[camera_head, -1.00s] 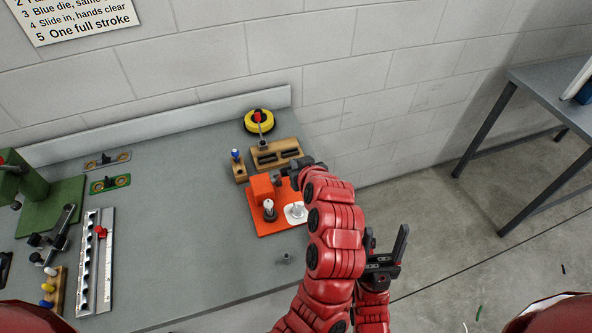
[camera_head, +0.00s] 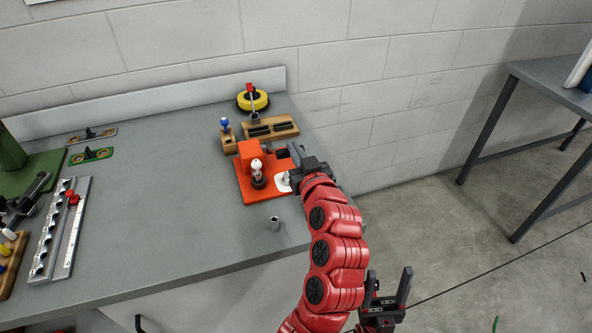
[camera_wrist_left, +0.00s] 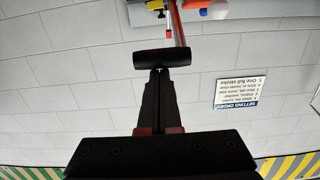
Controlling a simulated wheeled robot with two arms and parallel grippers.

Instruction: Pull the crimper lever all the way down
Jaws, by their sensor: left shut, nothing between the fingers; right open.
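The crimper (camera_head: 249,149) is an orange block on a red-orange base plate at the bench's right end. Its lever shows in the left wrist view as a black crossbar grip (camera_wrist_left: 162,57) on a thin reddish and grey arm (camera_wrist_left: 177,24). My left gripper (camera_head: 296,152) is over the crimper's right side. In the left wrist view its fingers (camera_wrist_left: 160,73) are shut and empty, with their tips right at the grip; I cannot tell whether they touch. My arm hides part of the crimper's right side. My right gripper (camera_head: 390,290) is open and empty, low in front of the bench.
A white-topped post (camera_head: 257,167) and a white disc (camera_head: 282,183) are on the base plate. A wooden block with dark slots (camera_head: 272,130) and a yellow reel (camera_head: 253,101) stand behind. A small grey cylinder (camera_head: 274,223) is in front. The bench's middle (camera_head: 150,190) is clear.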

